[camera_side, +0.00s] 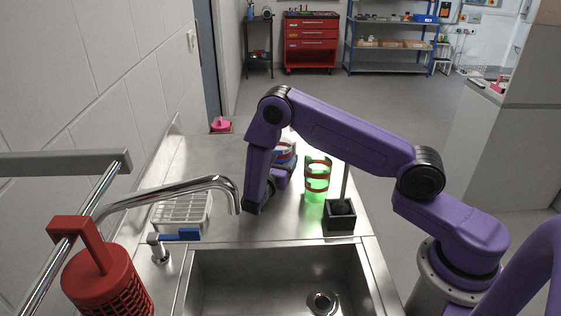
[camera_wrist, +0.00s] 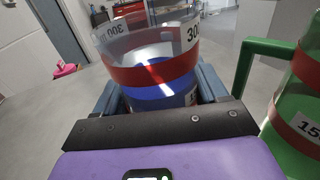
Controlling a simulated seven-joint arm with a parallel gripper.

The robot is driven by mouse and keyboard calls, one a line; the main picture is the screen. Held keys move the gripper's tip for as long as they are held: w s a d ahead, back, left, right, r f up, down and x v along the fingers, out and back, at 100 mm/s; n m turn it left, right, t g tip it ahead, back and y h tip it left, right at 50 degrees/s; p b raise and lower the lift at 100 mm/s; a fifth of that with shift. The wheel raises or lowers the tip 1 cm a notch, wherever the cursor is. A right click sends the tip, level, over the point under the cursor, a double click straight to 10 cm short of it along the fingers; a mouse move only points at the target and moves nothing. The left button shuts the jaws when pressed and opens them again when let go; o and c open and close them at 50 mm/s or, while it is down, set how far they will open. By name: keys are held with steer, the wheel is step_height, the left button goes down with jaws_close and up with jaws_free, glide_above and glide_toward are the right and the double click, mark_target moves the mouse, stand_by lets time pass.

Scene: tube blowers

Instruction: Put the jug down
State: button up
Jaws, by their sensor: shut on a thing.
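The jug (camera_wrist: 150,52) is clear, with a red band, a "300" marking and blue in its lower part. In the wrist view it sits upright between the fingers of my gripper (camera_wrist: 160,92), which is shut on it. In the side view the jug (camera_side: 286,146) is partly hidden behind my arm, and my gripper (camera_side: 284,162) is low over the far part of the steel counter (camera_side: 220,155). The jug's base is hidden, so I cannot tell whether it touches the counter.
A green jug (camera_side: 317,182) with red bands stands just right of my gripper; it also shows in the wrist view (camera_wrist: 295,125). A black holder (camera_side: 340,223), white rack (camera_side: 182,211), tap (camera_side: 175,189) and sink (camera_side: 275,277) are nearer. A pink item (camera_side: 221,125) lies at the back left.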

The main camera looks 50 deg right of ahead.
steer(key=shift+f, duration=0.3)
steer(key=o, duration=1.4)
steer(key=shift+o, duration=0.2)
steer(key=shift+v, duration=3.75)
